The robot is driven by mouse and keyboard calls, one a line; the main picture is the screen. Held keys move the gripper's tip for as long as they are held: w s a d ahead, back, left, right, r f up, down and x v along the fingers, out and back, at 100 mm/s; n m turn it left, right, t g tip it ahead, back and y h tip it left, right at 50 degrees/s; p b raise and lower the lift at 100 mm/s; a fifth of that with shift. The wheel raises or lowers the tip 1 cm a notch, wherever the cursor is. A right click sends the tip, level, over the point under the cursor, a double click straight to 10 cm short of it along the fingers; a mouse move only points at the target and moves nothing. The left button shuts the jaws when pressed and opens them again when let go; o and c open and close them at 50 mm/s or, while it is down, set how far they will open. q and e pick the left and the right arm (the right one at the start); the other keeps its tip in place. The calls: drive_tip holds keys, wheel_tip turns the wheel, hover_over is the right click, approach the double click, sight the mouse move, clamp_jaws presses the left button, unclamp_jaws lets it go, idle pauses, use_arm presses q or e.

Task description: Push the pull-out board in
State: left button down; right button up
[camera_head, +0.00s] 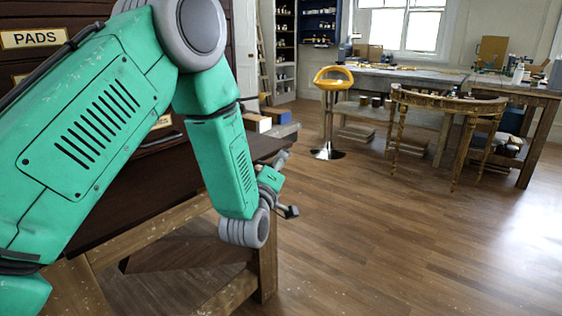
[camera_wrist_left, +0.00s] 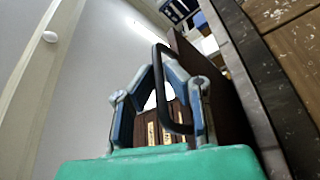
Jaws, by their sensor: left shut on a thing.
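The dark brown board (camera_head: 265,147) juts out from the dark cabinet (camera_head: 160,175) behind my left arm, and I take it for the pull-out board. My left gripper (camera_head: 285,190) is at the outer end of this board in the head view, small and partly hidden by my own wrist. In the left wrist view, my left gripper (camera_wrist_left: 166,90) has its fingers close around a black loop-shaped handle (camera_wrist_left: 160,75). A dark brown panel (camera_wrist_left: 220,90) stands just right of the fingers. How far the board sticks out is hidden by my arm. My right gripper is out of view.
The wooden floor (camera_head: 390,240) at right is clear.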

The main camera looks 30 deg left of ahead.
use_arm(q)
drive_tip(key=a, duration=0.9)
drive_tip(key=w+a, duration=0.1)
drive_tip(key=a, duration=0.4)
drive_tip(key=shift+f+p, duration=0.2)
drive_tip(key=shift+p, duration=0.15)
drive_tip(key=shift+d, duration=0.2)
drive_tip(key=c, duration=1.6)
unclamp_jaws()
drive_tip(key=shift+c, duration=0.2)
drive_tip(key=v, duration=1.2)
drive_tip(key=shift+a, duration=0.2)
